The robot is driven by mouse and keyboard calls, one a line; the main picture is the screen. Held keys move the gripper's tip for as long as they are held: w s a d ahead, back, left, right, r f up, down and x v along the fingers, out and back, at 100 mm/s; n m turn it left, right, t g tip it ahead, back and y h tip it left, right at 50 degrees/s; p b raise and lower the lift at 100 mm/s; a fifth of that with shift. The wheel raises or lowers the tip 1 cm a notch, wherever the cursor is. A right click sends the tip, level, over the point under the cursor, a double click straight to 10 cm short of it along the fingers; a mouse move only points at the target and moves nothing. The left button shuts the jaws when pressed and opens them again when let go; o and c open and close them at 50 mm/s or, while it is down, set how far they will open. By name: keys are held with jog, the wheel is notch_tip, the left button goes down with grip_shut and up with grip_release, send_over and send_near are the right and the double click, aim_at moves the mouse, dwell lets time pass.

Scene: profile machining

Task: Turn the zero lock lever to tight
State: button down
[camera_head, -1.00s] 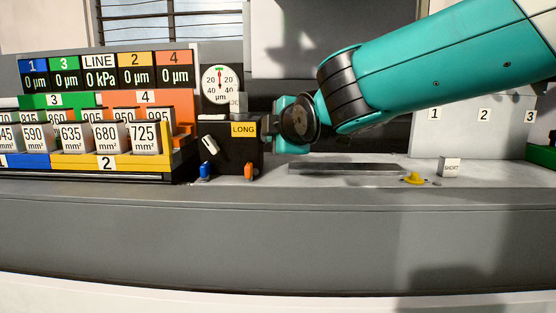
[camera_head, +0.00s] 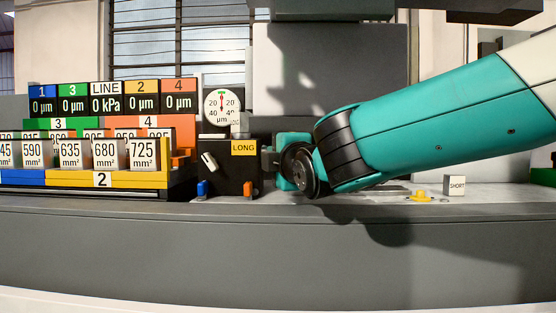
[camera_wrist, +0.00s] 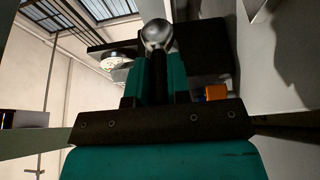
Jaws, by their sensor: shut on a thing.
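A lever with a black stem and a silver ball end (camera_wrist: 157,36) stands between the teal fingers of my gripper (camera_wrist: 156,80) in the wrist view. The fingers are shut on its stem, and the ball sticks out beyond them. I take it for the zero lock lever, but no label on it shows. In the head view my gripper (camera_head: 277,162) is at the right side of a black box (camera_head: 227,178) with a yellow LONG label. The lever is hidden there. The dial (camera_head: 221,106) above the box reads near zero.
The box front has a white switch (camera_head: 209,161), a blue knob (camera_head: 202,188) and an orange knob (camera_head: 247,188). Racks of numbered blocks (camera_head: 105,154) stand left. A yellow knob (camera_head: 420,195) and a SHORT block (camera_head: 455,185) are at right.

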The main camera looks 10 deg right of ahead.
jog(key=shift+f, duration=0.1)
jog(key=c, duration=1.1)
grip_release()
jog(key=shift+v, duration=8.7)
jog(key=shift+a, duration=0.1)
